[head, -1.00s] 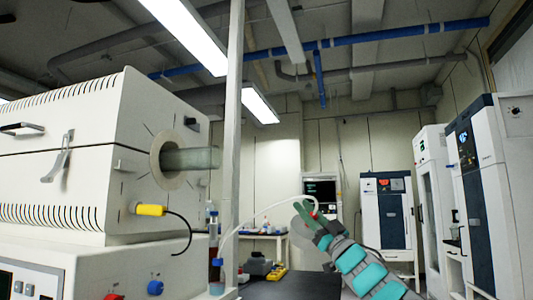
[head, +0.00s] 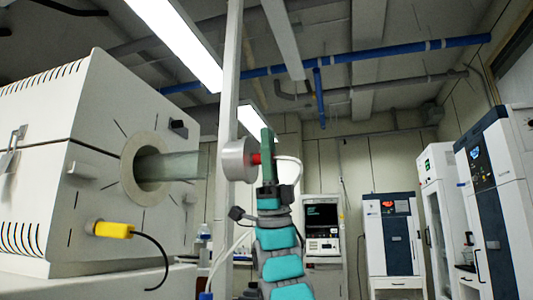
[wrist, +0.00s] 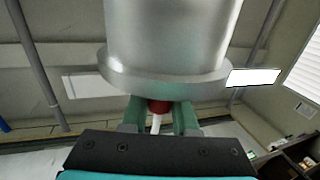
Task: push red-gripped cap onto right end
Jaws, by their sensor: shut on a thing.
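The metal cap (head: 236,160) is a silver cylinder with a wider flange, and its red grip (head: 256,159) faces my gripper. My gripper (head: 267,157) is shut on the red grip and holds the cap in the air. In the wrist view the cap (wrist: 170,40) fills the upper middle, with the red grip (wrist: 160,106) between the green fingers (wrist: 160,118). The right end of the glass tube (head: 180,166) sticks out of the white furnace (head: 100,160). The cap is to the right of this end, apart from it in the head view, and roughly level with it.
A grey vertical post (head: 228,80) stands behind the space between tube and cap. A yellow connector (head: 113,230) with a black cable sits low on the furnace side. White cabinets (head: 390,235) stand at the back right. The air between tube and cap looks clear.

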